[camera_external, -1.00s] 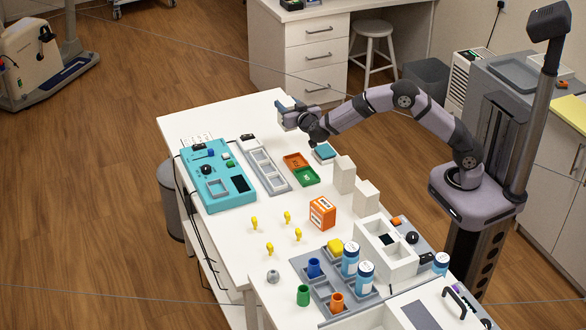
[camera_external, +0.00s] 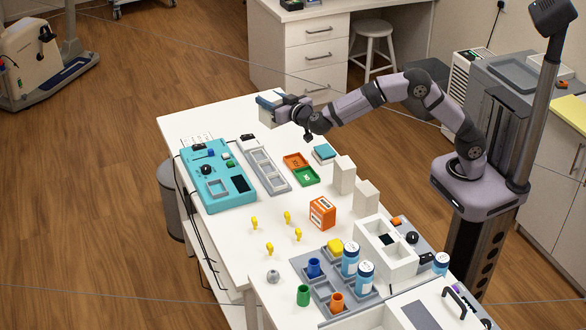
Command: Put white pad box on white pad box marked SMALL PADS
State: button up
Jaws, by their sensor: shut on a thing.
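My gripper (camera_external: 282,107) is at the far end of the white table, shut on a white pad box (camera_external: 267,116) with a blue-grey top. It appears to hold the box above the tabletop; part of the box is hidden by the gripper. A low white box with a teal top (camera_external: 324,153) sits on the table to the lower right of the gripper. Two plain upright white boxes (camera_external: 344,175) (camera_external: 366,197) stand further to the right. The lettering SMALL PADS cannot be read on any box from here.
Orange (camera_external: 295,160) and green (camera_external: 306,176) trays lie beside a grey compartment tray (camera_external: 264,165). A teal panel (camera_external: 218,173) lies at left. An orange box (camera_external: 322,212) and several yellow pegs (camera_external: 287,217) stand mid-table. The far-left table corner (camera_external: 190,118) is clear.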

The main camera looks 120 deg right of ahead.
jog(key=w+a+r+n+t+y+p, duration=0.1)
jog(key=w+a+r+t+p, duration=0.15)
jog(key=a, duration=0.55)
jog(key=w+a+r+n+t+p, duration=0.1)
jog(key=a+r+n+p, duration=0.15)
jog(key=a, duration=0.45)
jog(key=w+a+r+t+y+p, duration=0.1)
jog(key=a+r+p, duration=0.15)
jog(key=a, duration=0.55)
jog(key=s+d+f+m+g+h, duration=0.1)
jog(key=s+f+m+g, duration=0.2)
jog(key=s, duration=0.8)
jog(key=s+d+f+m+g+h, duration=0.1)
jog(key=s+m+g, duration=0.3)
jog(key=s, duration=0.6)
jog(key=shift+n+g, duration=0.45)
jog(key=shift+g, duration=0.1)
jog(key=shift+a+f+p, duration=0.15)
jog(key=shift+f+p, duration=0.25)
jog(key=shift+f, duration=2.1)
jog(key=shift+a+f+p, duration=0.1)
jog(key=shift+f+p, duration=0.25)
jog(key=shift+f, duration=2.15)
jog(key=shift+f, duration=0.15)
jog(key=o, duration=1.1)
